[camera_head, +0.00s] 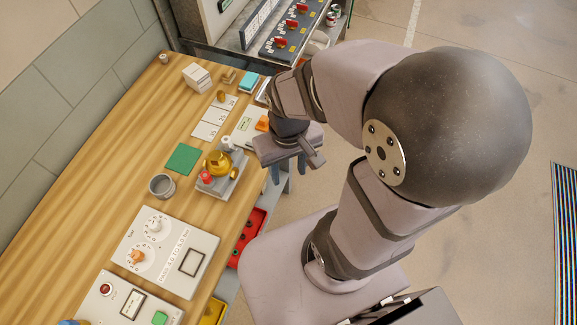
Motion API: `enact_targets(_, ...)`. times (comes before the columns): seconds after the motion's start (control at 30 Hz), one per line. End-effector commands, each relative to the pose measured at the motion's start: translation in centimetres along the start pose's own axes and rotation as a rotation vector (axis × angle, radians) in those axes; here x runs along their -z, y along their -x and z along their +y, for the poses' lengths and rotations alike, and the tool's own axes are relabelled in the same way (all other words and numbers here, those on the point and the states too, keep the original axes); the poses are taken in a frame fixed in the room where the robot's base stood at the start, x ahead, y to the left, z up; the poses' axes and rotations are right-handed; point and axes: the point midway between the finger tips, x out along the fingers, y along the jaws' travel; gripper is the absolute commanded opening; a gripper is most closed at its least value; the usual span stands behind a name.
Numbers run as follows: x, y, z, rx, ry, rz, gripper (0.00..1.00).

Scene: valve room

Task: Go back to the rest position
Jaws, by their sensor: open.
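My gripper (289,170) points down at the right edge of the wooden bench, with my arm folded above and to its right. Its two dark fingers show below the gripper body, apart and with nothing seen between them. It hangs beside a grey block that carries a brass valve (218,162) with a red knob (205,177). Part of the bench edge behind the gripper is hidden by it.
The wooden bench (110,130) holds a green square (183,158), a grey cup (161,186), white cards (206,130) and a dial panel (166,250). Another panel (128,303) lies at the front. A switch panel (292,30) stands behind.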

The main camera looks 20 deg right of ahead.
Motion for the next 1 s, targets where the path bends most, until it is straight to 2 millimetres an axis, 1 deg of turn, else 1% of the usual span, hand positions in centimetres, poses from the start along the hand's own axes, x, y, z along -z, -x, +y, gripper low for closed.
enact_targets(0.13, 0.0, 0.0, 0.0, 0.0, 0.0, 0.0, 0.42)
enact_targets(0.23, 0.0, -0.7, 0.0, 0.0, 0.0, 0.0, 0.42)
enact_targets(0.5, 0.0, -4.6, 0.0, 0.0, 0.0, 0.0, 0.42)
enact_targets(0.57, 0.0, -5.1, 0.0, 0.0, 0.0, 0.0, 0.42)
enact_targets(1.0, 0.0, -5.1, 0.0, 0.0, 0.0, 0.0, 0.42)
